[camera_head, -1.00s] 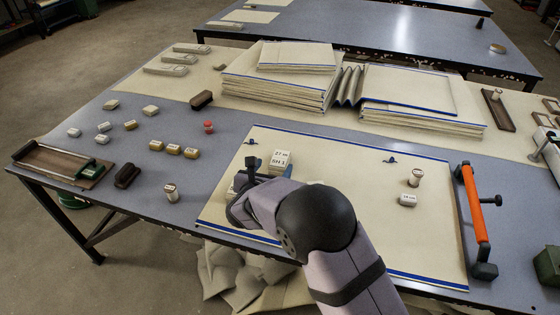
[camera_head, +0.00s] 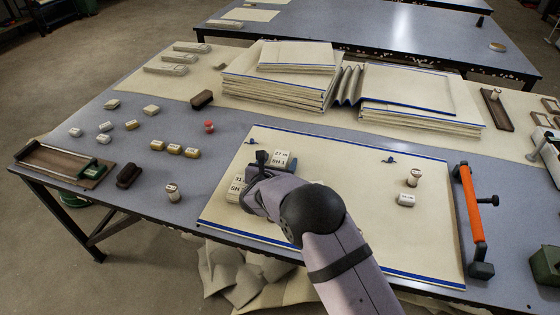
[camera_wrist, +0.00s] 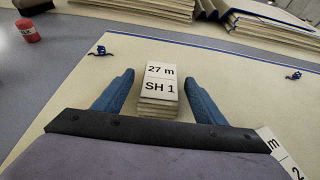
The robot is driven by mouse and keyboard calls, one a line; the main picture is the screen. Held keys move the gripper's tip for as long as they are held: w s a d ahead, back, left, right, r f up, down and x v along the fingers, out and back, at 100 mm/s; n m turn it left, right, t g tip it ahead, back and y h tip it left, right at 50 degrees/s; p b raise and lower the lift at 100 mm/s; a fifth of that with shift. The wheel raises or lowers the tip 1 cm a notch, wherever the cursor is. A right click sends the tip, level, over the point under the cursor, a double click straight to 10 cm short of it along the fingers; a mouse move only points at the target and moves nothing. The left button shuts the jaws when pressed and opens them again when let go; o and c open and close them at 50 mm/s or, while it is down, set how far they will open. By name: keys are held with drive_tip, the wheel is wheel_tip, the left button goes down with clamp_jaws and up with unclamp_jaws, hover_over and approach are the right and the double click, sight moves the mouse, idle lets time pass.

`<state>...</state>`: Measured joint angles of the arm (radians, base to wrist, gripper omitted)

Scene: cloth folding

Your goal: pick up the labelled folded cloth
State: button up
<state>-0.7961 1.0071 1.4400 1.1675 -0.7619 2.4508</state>
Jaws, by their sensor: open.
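A small folded cloth with a white label reading "27 m SH 1" (camera_wrist: 159,88) stands on the cream cloth sheet in the wrist view. It shows in the head view (camera_head: 281,158), partly behind my gripper. My gripper (camera_wrist: 160,82) is open, with one blue finger on each side of this stack and visible gaps to it. A second labelled stack (camera_head: 236,187) is left of my gripper in the head view, its label partly hidden.
The cream sheet (camera_head: 350,165) with blue edges lies under the stacks. Two small blue clips or ties (camera_wrist: 100,51) lie on it. A red-topped spool (camera_wrist: 28,31) is at left. An orange-handled tool (camera_head: 472,205) lies at right. Large folded cloth piles (camera_head: 280,80) lie behind.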

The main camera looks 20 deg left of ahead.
sight(278, 162)
drive_tip(key=c, duration=1.1)
drive_tip(key=shift+c, duration=0.2)
drive_tip(key=shift+r, duration=0.15)
drive_tip(key=shift+r+p, duration=0.3)
drive_tip(key=shift+r, duration=0.25)
wheel_tip(278, 162, up, 6)
drive_tip(key=shift+s+p, duration=0.15)
drive_tip(key=shift+p, duration=0.9)
drive_tip(key=s+d+b, duration=0.1)
drive_tip(key=s+b, duration=0.7)
drive_tip(key=s, duration=2.3)
drive_tip(key=shift+s+d+f, duration=0.15)
drive_tip(key=shift+s+f, duration=0.05)
drive_tip(key=shift+s, duration=0.15)
